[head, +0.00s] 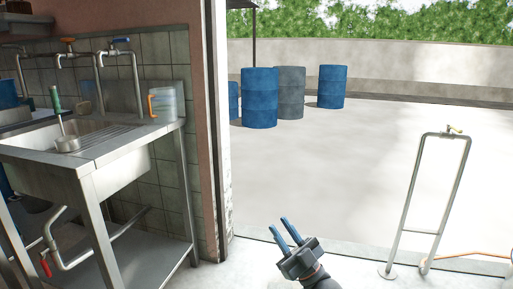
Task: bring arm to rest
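My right gripper (287,231) shows at the bottom centre of the head view, pointing up and to the left. Its two blue-tipped fingers are apart, with nothing visible between them. It is in front of the doorway, clear of the sink and the metal stand. My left gripper is not in the head view.
A steel sink (110,157) with a drainboard stands at the left, bearing a clear jug (165,104) with an orange handle. A metal pipe stand (403,212) is at the right, with an orange hose (470,254). Barrels (259,97) stand outside. The paved yard is largely open.

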